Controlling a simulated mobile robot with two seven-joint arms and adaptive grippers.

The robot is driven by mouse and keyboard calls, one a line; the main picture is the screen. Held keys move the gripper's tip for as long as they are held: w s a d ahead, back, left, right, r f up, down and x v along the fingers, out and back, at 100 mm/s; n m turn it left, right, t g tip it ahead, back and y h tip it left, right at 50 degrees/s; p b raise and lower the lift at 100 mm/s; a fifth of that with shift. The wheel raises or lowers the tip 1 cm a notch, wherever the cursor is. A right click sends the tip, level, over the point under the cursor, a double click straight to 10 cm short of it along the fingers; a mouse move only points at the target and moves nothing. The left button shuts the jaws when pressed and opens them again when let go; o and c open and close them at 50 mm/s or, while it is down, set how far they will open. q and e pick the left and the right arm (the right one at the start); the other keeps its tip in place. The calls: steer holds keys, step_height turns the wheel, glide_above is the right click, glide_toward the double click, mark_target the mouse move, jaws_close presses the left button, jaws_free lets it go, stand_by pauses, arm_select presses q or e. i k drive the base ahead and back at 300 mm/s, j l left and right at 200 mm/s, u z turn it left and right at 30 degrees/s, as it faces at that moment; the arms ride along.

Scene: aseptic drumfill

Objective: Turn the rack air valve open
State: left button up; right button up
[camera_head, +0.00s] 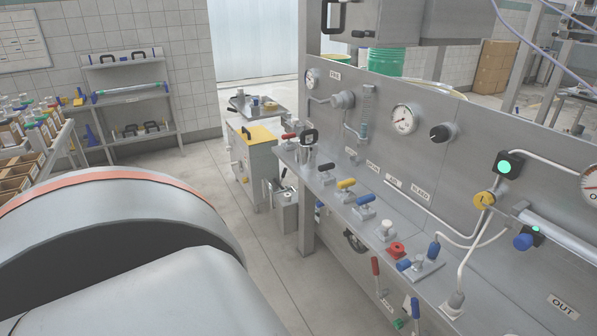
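The grey rack panel (440,100) stands on the right, with a ledge carrying several small valves. Along the ledge are a yellow-handled valve (346,184), a blue-handled valve (365,199), a pale-handled valve (387,229), a red knob (397,249) and a valve with a blue lever (404,265). A red-handled valve (289,135) is at the far end. The labels are too small for me to tell surely which valve is for air. Neither gripper shows, and nothing visible of mine touches a valve.
The panel also carries a round gauge (404,119), a black knob (439,133), a yellow knob (484,199) and a green light (505,166). A yellow-topped cabinet (258,135) stands beyond the rack. A large grey rounded body hides the lower left. Clear floor (255,235) lies between.

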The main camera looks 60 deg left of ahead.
mark_target(363, 200)
steer(key=u, duration=1.3)
